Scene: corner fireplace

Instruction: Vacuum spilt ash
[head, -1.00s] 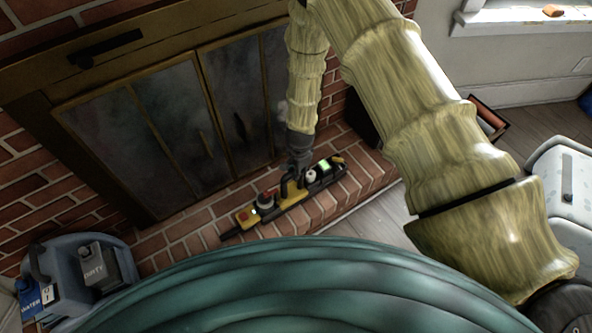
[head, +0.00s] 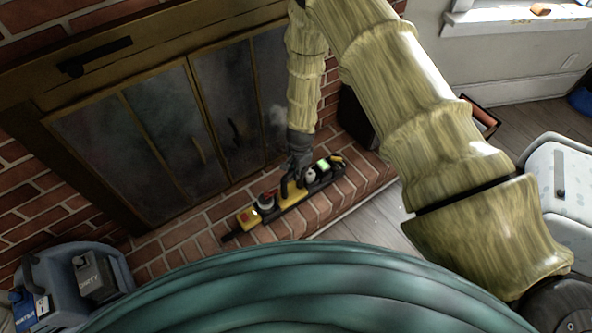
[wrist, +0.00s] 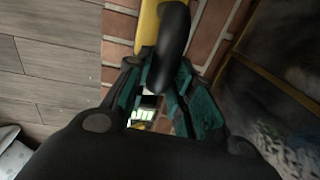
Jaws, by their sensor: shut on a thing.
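A long yellow and black vacuum (head: 294,200) lies along the brick hearth in front of the fireplace, with a red button, a round dial and a lit green display. My gripper (head: 293,178) reaches down from above to its black handle. In the wrist view the teal fingers of my gripper (wrist: 165,95) are closed about the black loop handle (wrist: 173,45), with the yellow body (wrist: 147,30) beside it. Whether the vacuum is lifted off the bricks is hard to tell. I cannot make out any spilt ash clearly.
The glass fireplace doors (head: 160,125) are shut, close behind the vacuum. A blue-grey caddy (head: 70,270) with containers stands at lower left. The brick hearth (head: 350,190) ends at a step to the wood floor. A pale lidded bin (head: 555,175) stands at right.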

